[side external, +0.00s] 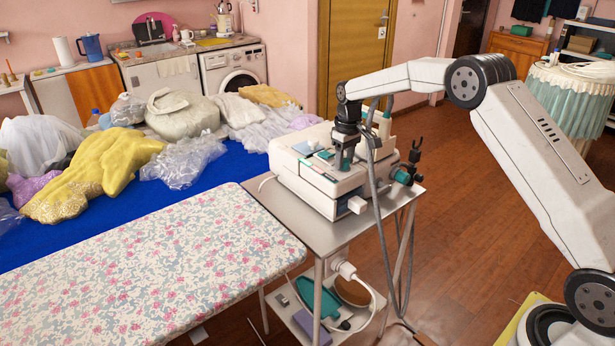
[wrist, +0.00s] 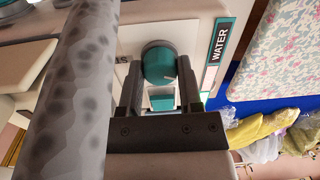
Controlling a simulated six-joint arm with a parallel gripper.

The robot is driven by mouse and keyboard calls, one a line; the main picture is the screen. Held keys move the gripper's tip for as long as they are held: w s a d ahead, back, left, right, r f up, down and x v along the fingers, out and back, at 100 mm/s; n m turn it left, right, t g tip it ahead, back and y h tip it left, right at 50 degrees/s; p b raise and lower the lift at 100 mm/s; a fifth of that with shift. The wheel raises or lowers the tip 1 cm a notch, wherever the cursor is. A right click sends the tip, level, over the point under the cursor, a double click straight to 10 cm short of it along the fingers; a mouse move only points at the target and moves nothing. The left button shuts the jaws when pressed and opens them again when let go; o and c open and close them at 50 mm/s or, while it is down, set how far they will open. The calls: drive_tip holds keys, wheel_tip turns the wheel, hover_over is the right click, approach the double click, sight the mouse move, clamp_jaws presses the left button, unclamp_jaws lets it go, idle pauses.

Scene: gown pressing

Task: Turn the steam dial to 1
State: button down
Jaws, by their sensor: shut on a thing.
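The steam dial is the round teal knob (wrist: 157,62) on the white steam unit (side external: 300,178). In the side view my gripper (side external: 343,164) reaches down onto the unit's top panel, and the dial is hard to make out there. The grey cable hides part of the panel in the wrist view, and no dial number can be read.
The unit stands on a metal cart (side external: 340,230) beside the floral ironing board (side external: 150,255). A grey hose (side external: 381,225) hangs down past the cart. A WATER label (wrist: 217,54) is near the dial. Garments (side external: 95,175) lie on the blue table behind.

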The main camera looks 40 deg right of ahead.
sight(346, 160)
drive_tip(key=shift+m, duration=0.4)
drive_tip(key=m, duration=0.3)
drive_tip(key=shift+m, duration=2.5)
drive_tip(key=shift+c, duration=1.4)
unclamp_jaws()
drive_tip(key=shift+s+d+r, duration=0.1)
drive_tip(key=shift+r, duration=3.85)
